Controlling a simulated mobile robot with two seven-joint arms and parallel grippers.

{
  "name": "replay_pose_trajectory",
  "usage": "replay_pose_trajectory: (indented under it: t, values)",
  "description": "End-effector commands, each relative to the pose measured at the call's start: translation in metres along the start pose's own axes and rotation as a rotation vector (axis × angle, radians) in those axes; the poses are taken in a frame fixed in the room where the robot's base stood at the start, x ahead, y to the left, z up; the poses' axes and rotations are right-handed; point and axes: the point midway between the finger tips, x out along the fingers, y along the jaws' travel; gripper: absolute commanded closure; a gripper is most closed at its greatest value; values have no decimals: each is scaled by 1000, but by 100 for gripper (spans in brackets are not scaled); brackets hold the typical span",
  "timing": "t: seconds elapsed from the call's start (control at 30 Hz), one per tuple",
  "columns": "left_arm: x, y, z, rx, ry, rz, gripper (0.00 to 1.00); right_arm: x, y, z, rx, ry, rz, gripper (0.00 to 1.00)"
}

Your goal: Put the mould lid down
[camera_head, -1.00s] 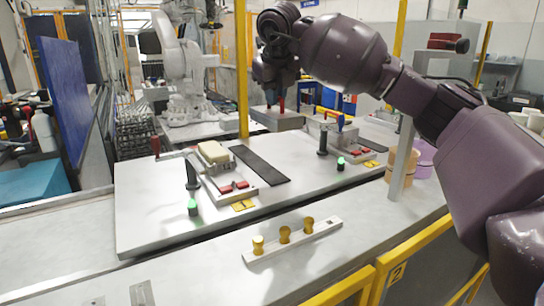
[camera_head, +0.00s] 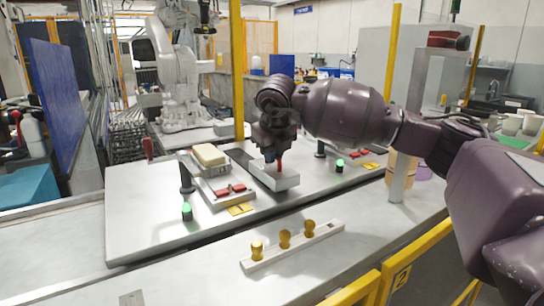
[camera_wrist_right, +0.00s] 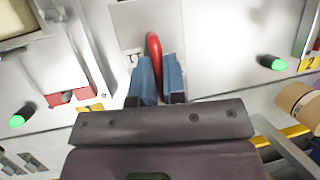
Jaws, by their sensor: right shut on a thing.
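The mould lid (camera_head: 287,182) is a light grey block with a red handle. My right gripper (camera_head: 273,164) is shut on that handle from above. In the right wrist view the red handle stands between the blue fingertips (camera_wrist_right: 161,82), with the grey lid (camera_wrist_right: 150,22) beyond. The lid is over the front end of a dark strip (camera_head: 238,155) on the worktop, hiding part of it. I cannot tell whether it touches the surface. The left mould station (camera_head: 228,201), with a cream block (camera_head: 210,154) and red clamps, is left of the lid. My left gripper is out of view.
Green-lit posts (camera_head: 187,211) stand by the stations; another (camera_head: 339,166) is right of the lid. A white rack (camera_head: 290,246) with yellow knobs lies in front. A yellow rail (camera_head: 420,258) runs along the front right. The worktop (camera_head: 145,225) is bare at left.

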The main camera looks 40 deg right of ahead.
Motion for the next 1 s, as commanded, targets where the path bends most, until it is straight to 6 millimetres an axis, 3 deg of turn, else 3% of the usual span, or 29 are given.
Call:
replay_pose_trajectory:
  t: [0.43, 0.47, 0.6, 1.0]
  values:
    - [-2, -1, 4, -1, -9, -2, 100, 6, 1, -3, 1, -2, 0, 100]
    - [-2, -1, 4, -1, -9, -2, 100, 6, 1, -3, 0, -1, 0, 84]
    - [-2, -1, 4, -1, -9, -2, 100, 6, 1, -3, 0, -1, 0, 63]
    - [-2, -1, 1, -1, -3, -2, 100, -3, 1, -1, 0, -5, 0, 63]
